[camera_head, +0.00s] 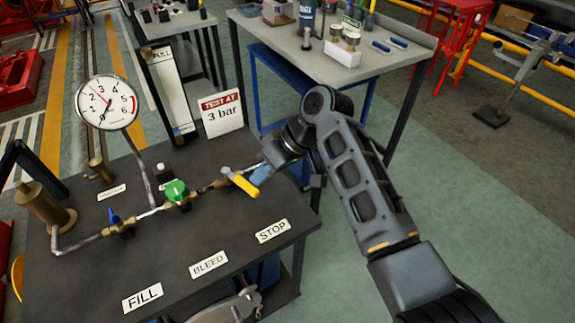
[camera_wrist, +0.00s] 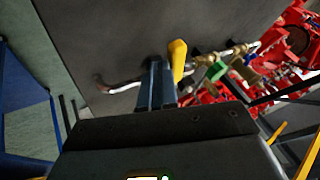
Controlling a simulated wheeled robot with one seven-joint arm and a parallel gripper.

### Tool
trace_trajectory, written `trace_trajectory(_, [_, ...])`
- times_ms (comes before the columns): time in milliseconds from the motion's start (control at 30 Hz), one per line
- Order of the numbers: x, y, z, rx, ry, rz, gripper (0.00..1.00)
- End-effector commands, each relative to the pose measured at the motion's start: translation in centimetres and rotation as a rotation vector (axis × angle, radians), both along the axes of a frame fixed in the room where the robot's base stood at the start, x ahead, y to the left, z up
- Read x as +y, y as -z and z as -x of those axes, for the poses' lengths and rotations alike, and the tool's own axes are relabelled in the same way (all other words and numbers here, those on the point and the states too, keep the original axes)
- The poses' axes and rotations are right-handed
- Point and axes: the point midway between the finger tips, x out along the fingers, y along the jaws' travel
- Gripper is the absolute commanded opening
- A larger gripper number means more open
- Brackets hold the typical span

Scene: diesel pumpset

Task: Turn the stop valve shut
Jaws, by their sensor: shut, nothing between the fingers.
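The stop valve has a yellow lever (camera_head: 243,184) on the brass pipe line, behind the STOP label (camera_head: 272,231). The lever points toward the front right, across the run of the pipe. My gripper (camera_head: 261,175) is beside the lever on its right, with bluish fingers close together and nothing between them. In the wrist view the yellow lever (camera_wrist: 179,58) stands just right of the shut fingers (camera_wrist: 156,84). I cannot tell whether they touch it.
A green valve knob (camera_head: 176,190) and a blue valve handle (camera_head: 114,218) sit farther left on the pipe. A pressure gauge (camera_head: 106,102) stands at the back left. A "TEST AT 3 bar" sign (camera_head: 221,115) stands behind the pipe. The bench front (camera_head: 190,245) holds only labels.

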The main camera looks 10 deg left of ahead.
Motion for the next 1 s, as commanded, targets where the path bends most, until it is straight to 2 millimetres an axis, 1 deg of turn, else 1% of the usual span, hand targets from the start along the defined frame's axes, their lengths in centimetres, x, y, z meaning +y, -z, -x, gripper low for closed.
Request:
trace_trajectory(33, [0.9,-0.3,0.7,0.002,0.005,-0.001,0.00])
trace_trajectory(333, [1.2,-0.2,2.0,0.002,0.089,0.000,0.00])
trace_trajectory(467, [1.3,-0.2,2.1,0.001,0.116,-0.001,0.00])
trace_trajectory(1000, [1.2,0.0,2.0,0.001,0.113,-0.001,0.00])
